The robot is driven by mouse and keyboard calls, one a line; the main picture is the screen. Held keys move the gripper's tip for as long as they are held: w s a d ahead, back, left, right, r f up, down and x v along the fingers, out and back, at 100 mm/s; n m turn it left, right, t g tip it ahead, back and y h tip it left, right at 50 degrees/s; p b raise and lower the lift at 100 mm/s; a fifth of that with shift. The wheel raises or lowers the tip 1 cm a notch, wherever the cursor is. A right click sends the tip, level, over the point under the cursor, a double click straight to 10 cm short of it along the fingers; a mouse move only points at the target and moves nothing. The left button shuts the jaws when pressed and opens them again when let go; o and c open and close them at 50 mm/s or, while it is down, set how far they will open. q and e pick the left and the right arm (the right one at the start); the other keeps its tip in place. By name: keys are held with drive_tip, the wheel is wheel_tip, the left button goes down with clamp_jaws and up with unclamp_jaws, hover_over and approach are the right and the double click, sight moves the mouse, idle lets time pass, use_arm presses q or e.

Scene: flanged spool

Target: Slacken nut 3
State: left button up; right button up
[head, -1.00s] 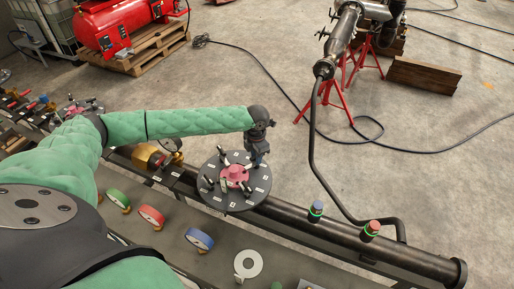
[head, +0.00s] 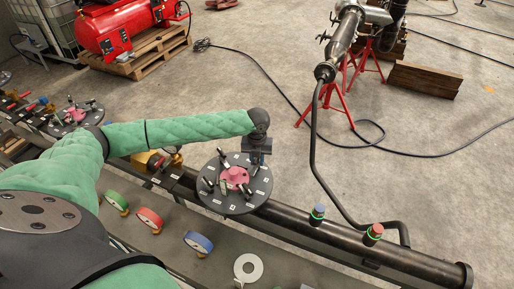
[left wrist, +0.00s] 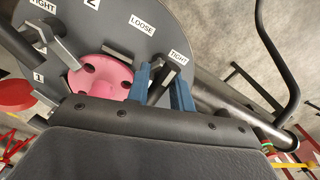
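The dark round flange plate (head: 240,205) stands on the black pipe in the head view, with a pink hub (head: 234,176) and several lever-like nuts around it. In the left wrist view the plate (left wrist: 115,42) shows TIGHT, LOOSE, 1 and 2 labels; no label 3 is readable. My left gripper (head: 252,158) is at the plate's far right edge. In the left wrist view its two blue fingers (left wrist: 162,88) stand apart, either side of a metal lever (left wrist: 166,80) by a TIGHT label. I see gaps beside the lever. My right gripper is out of view.
The black pipe (head: 330,232) runs right, carrying a blue-topped (head: 317,212) and a red-topped knob (head: 374,232). Coloured gauges (head: 149,219) and a white ring (head: 248,267) lie on the near bench. Behind is open concrete floor with a cable.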

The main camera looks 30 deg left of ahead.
use_arm(q)
drive_tip(key=n, duration=0.2)
drive_tip(key=shift+n+b, duration=0.3)
drive_tip(key=shift+n, duration=0.1)
drive_tip(key=shift+r+n+p, duration=0.15)
drive_tip(key=shift+n+p, duration=0.55)
drive_tip(key=shift+p, duration=0.1)
drive_tip(key=shift+r+n+p, duration=0.1)
drive_tip(key=shift+n+p, duration=0.7)
drive_tip(key=shift+p, duration=0.05)
drive_tip(key=shift+n+p, duration=0.8)
drive_tip(key=shift+p, duration=0.1)
drive_tip(key=shift+n, duration=0.5)
drive_tip(key=shift+f+n, duration=0.3)
drive_tip(key=shift+n, duration=1.4)
drive_tip(key=shift+m, duration=1.3)
wheel_tip(320, 180, up, 7)
drive_tip(key=shift+r, duration=0.1)
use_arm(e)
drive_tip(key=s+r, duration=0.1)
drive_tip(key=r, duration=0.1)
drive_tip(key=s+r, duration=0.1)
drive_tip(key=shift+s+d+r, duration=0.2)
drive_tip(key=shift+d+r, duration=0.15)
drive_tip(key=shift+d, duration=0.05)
